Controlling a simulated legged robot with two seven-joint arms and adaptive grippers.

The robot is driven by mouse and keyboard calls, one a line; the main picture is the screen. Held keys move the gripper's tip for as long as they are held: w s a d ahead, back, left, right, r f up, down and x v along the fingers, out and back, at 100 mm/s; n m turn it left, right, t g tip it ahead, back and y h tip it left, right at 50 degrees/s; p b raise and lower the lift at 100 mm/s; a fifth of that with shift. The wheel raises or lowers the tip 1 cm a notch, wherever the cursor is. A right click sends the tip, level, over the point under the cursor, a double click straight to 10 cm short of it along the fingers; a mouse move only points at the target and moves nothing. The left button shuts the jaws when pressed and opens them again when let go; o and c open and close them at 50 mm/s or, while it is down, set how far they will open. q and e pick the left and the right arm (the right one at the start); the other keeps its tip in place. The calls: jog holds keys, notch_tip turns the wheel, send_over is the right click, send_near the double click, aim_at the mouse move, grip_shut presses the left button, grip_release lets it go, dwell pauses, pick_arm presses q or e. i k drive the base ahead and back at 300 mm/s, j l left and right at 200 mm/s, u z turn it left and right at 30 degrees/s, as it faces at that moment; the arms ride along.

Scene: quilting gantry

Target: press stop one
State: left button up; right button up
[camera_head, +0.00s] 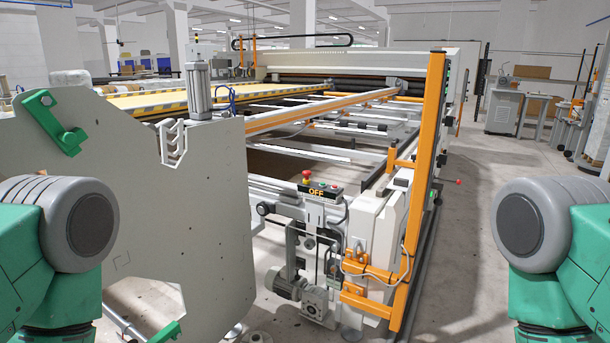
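A red mushroom-shaped stop button (306,174) stands on a small control box (320,187) at the front end of the quilting gantry, near the picture's middle. I cannot tell whether the red button is pressed. A smaller red knob (459,182) sticks out at the gantry's right side. Neither gripper shows; only green and grey parts of my arms are at the left and right edges, well apart from the box.
A large grey side plate (200,210) with a green lever (52,122) stands at the left front. An orange upright post (430,170) rises right of the control box. Motors (285,283) sit below it. Grey floor (480,270) is clear to the right.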

aim_at(306, 173)
jog(key=u, duration=0.5)
jog(key=i+u, duration=0.15)
jog(key=u, duration=0.85)
jog(key=i+l+u, duration=0.1)
jog(key=u, duration=0.4)
jog(key=l+u, duration=0.1)
jog(key=u, duration=0.35)
jog(key=i+l+u, duration=0.1)
jog(key=l+u, duration=0.4)
jog(key=l, duration=0.15)
jog(key=l+z, duration=0.3)
jog(key=l, duration=0.35)
jog(key=l+z, duration=0.35)
jog(key=l, duration=0.3)
jog(key=i+l+z, duration=0.15)
jog(key=l+z, duration=0.15)
jog(key=l, duration=0.35)
jog(key=l+z, duration=0.1)
jog(key=z, duration=0.3)
jog(key=i+l+z, duration=0.1)
jog(key=z, duration=0.35)
jog(key=l+z, duration=0.1)
jog(key=z, duration=0.3)
jog(key=i, duration=0.05)
